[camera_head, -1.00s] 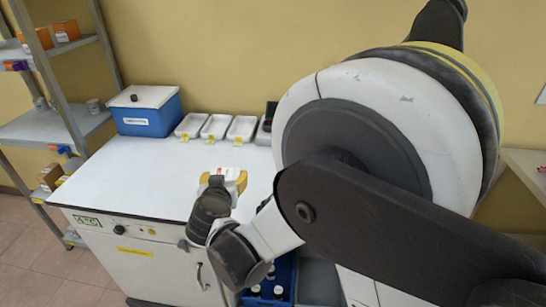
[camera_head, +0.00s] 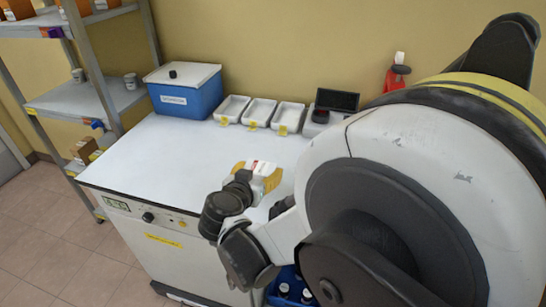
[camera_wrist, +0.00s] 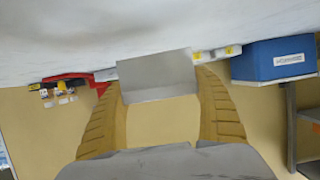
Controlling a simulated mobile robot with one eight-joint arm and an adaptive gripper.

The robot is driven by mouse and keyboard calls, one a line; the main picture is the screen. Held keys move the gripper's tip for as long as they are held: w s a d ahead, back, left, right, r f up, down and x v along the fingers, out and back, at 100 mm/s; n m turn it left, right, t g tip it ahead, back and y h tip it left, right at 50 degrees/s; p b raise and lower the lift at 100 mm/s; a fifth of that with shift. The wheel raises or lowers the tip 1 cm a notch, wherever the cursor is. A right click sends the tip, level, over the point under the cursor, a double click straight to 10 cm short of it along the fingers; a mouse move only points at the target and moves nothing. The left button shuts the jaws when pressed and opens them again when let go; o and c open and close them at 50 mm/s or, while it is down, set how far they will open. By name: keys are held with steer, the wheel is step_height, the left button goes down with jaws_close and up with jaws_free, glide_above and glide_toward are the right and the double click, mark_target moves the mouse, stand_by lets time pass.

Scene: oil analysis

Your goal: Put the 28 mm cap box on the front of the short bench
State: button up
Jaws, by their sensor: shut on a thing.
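The cap box is a small white box with a red mark on its label (camera_head: 262,166). My gripper (camera_head: 258,178) has yellow fingers and is shut on it. The box is above the white top of the bench (camera_head: 170,153), near the bench's right part; I cannot tell whether it touches. In the wrist view the box shows as a plain grey face (camera_wrist: 156,76) between the two yellow fingers. Its far side is hidden, and the cap size cannot be read. My arm hides the bench's right end.
A blue box with a white lid (camera_head: 190,97) and several white trays (camera_head: 259,112) line the bench's back. A dark-screened device (camera_head: 336,102) and a red bottle (camera_head: 396,77) stand further right. Shelving (camera_head: 75,98) is at the left. The bench's left and middle top is clear.

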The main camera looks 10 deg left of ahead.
steer(key=shift+a+f, duration=0.2)
steer(key=shift+a, duration=0.05)
step_height(320, 180, down, 4)
steer(key=b, duration=0.2)
steer(key=shift+f+b, duration=0.1)
steer(key=shift+b, duration=0.2)
steer(key=shift+r, duration=0.2)
steer(key=shift+f, duration=0.15)
steer(key=o, duration=1.2)
steer(key=shift+s+r, duration=0.15)
steer(key=shift+r, duration=0.1)
steer(key=p+v, duration=0.5)
steer(key=v, duration=0.6)
steer(key=shift+s+a+r, duration=0.1)
steer(key=shift+s, duration=0.2)
